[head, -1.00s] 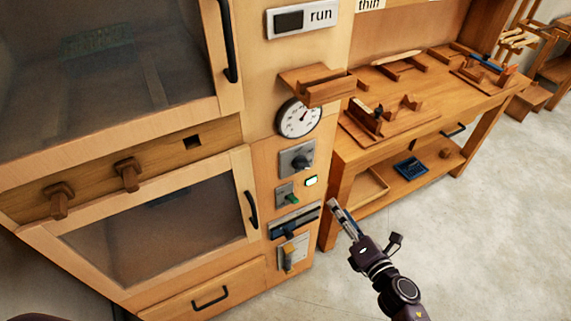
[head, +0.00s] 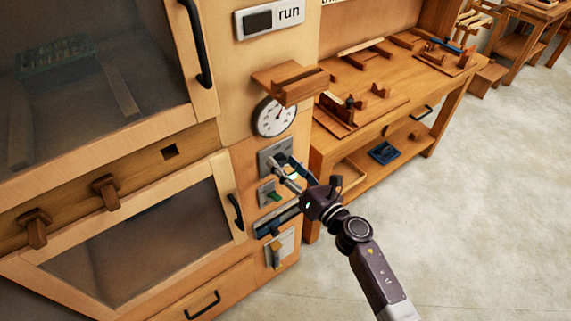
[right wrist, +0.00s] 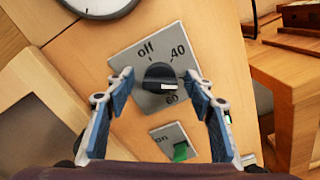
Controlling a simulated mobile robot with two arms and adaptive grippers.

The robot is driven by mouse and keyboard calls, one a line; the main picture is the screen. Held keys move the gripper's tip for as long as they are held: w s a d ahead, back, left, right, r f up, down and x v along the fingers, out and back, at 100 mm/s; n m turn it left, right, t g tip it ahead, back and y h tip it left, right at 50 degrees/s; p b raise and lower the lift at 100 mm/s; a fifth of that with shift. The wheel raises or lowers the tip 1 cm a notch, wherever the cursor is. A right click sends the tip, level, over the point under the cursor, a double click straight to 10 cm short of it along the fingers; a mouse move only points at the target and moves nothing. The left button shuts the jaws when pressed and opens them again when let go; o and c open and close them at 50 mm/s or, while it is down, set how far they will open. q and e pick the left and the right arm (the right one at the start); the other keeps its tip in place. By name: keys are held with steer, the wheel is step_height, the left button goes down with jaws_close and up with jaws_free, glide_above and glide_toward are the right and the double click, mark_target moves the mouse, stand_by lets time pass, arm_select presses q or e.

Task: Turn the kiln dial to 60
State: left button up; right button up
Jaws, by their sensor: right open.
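The kiln dial (right wrist: 160,77) is a dark knob on a grey plate (right wrist: 146,43) marked off, 40 and 60, in the right wrist view. A pale mark shows at the knob's lower right, on the side of 40 and 60; its exact setting is hard to tell. My right gripper (right wrist: 160,80) is open, its blue fingers on either side of the dial; contact cannot be told. In the head view the right gripper (head: 284,166) is in front of the plate (head: 267,158) and hides much of the dial. My left gripper is not in view.
A green switch (head: 273,196) sits just below the dial, with a blue lever (head: 270,226) and a yellow lever (head: 277,255) lower down. A round gauge (head: 275,117) and a projecting wooden shelf (head: 290,84) are above. A workbench (head: 400,98) stands right; open floor lies before it.

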steer(key=c, duration=1.2)
steer(key=shift+o, duration=0.2)
steer(key=shift+m, duration=1.2)
steer(key=m+p, duration=0.1)
steer(key=m, duration=0.2)
steer(key=shift+m, duration=0.3)
steer(key=m, duration=0.3)
steer(key=m+p, duration=0.1)
steer(key=m, duration=0.1)
steer(key=shift+w+d+f+m, duration=0.1)
steer(key=shift+f+m, duration=0.1)
steer(key=shift+m, duration=0.2)
